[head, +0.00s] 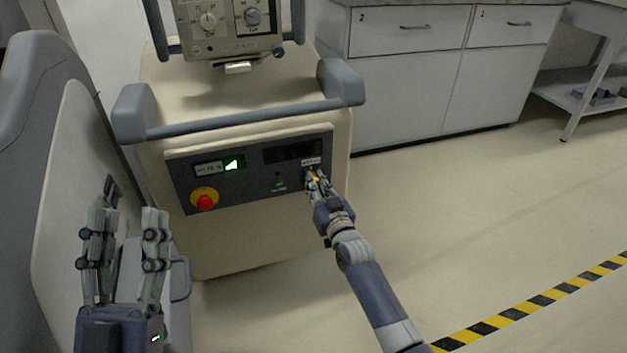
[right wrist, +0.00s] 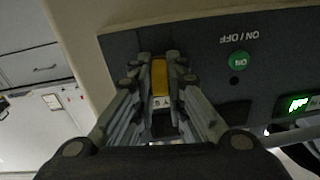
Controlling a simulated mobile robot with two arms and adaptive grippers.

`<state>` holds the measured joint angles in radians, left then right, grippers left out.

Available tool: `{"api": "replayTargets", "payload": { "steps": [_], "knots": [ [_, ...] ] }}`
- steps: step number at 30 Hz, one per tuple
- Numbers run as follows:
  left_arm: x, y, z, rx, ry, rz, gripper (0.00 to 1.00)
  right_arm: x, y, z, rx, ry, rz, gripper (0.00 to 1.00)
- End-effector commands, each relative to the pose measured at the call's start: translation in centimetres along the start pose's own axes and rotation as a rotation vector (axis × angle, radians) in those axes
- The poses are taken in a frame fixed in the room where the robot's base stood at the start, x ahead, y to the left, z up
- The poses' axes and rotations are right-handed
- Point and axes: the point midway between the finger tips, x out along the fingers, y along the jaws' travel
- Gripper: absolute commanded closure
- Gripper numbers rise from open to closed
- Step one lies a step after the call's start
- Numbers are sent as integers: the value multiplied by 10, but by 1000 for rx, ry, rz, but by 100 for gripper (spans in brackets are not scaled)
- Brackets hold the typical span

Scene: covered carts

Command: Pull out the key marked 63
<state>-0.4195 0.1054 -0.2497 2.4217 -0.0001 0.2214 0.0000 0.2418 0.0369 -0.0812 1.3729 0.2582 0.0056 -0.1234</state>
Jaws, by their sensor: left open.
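The key (right wrist: 160,78) has a yellow-orange head and sits at the right end of the cart's dark front panel (head: 240,185). Its number cannot be read. In the head view only a small yellow spot of it (head: 315,178) shows between my fingers. My right gripper (right wrist: 160,62) is at the panel, with one finger on each side of the key head and no clear gap, so it appears shut on it. My left gripper (head: 129,212) is open and empty, low at the left, away from the panel.
The panel also carries a red stop button (head: 204,202) on a yellow ring, a green-lit display (head: 234,164) and a green ON/OFF button (right wrist: 238,61). A grey handle bar (head: 245,118) runs above it. White drawers (head: 405,85) stand behind; floor at right is clear.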

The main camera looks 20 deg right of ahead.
Motion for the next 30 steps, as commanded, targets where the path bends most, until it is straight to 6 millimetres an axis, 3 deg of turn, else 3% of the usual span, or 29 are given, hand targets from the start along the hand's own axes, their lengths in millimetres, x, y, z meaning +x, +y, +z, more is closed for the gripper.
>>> {"api": "replayTargets", "payload": {
  "steps": [11, 30],
  "knots": [
    [3, 0, 1, 2, -12, 1, 53, -2, 0, 0, 0, 0, 0, 100],
    [0, -3, 29, 6, -155, -5, 53, -10, 0, 1, 0, -2, 0, 100]
  ]
}}
